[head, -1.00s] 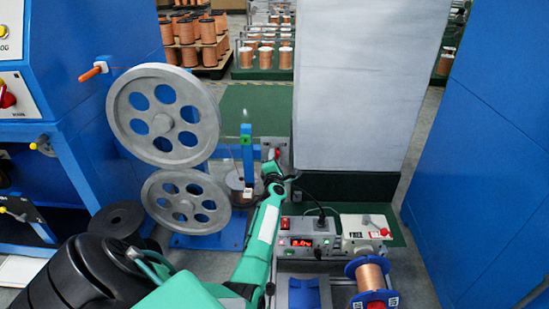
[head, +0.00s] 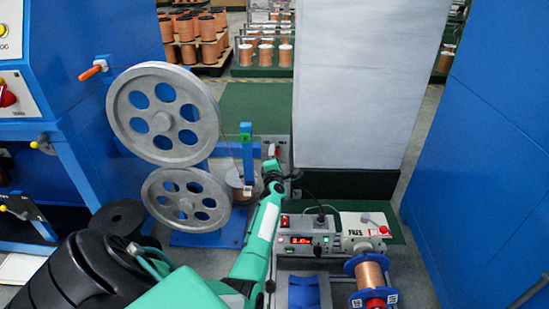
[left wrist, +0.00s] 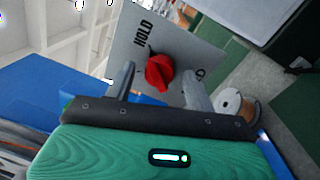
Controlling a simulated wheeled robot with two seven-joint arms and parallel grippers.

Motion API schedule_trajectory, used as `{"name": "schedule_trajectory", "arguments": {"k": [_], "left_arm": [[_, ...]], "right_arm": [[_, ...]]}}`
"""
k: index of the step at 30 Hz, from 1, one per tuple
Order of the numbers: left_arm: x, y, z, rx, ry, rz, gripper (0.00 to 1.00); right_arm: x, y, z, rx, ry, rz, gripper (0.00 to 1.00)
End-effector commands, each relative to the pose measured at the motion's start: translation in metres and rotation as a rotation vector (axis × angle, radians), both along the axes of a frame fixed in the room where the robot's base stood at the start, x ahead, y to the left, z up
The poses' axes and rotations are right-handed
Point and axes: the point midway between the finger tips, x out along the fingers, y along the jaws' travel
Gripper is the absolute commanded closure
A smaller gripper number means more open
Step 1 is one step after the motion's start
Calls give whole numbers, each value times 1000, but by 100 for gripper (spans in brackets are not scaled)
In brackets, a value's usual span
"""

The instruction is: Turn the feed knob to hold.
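The red feed knob (left wrist: 159,74) sits on a grey panel (left wrist: 184,43) in the left wrist view. The word HOLD is printed on the panel beside it, and another label is mostly hidden by a finger. I cannot tell exactly where the knob points. My left gripper (left wrist: 157,82) is open, with one finger on each side of the knob and visible gaps between. In the head view my left gripper (head: 271,168) is in front of the small grey panel, with a bit of the red knob (head: 276,150) showing. My right gripper is not in view.
Two large grey pulleys (head: 150,68) stand left of my left arm. A grey control box (head: 297,222) with a red display and a copper spool (head: 370,276) are at the lower right. A blue cabinet (head: 480,150) bounds the right side.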

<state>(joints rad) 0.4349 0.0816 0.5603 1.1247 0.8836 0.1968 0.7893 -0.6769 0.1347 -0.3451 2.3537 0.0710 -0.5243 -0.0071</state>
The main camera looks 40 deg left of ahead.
Motion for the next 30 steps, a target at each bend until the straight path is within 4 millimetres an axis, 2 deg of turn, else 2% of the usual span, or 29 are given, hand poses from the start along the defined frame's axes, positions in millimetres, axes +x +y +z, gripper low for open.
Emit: {"name": "schedule_trajectory", "arguments": {"k": [7, 11, 14, 24, 30], "left_arm": [[-2, -1, 0, -1, 0, 1, 45], [-9, -8, 0, -1, -1, 0, 45], [-20, -18, -1, -2, 1, -1, 45], [-77, -66, -7, -3, 2, -1, 45], [-98, -84, -9, -1, 1, 1, 45]], "right_arm": [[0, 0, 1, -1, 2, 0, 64], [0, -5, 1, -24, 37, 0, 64], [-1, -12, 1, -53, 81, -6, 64], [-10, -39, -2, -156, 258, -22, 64], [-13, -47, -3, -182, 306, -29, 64]]}}
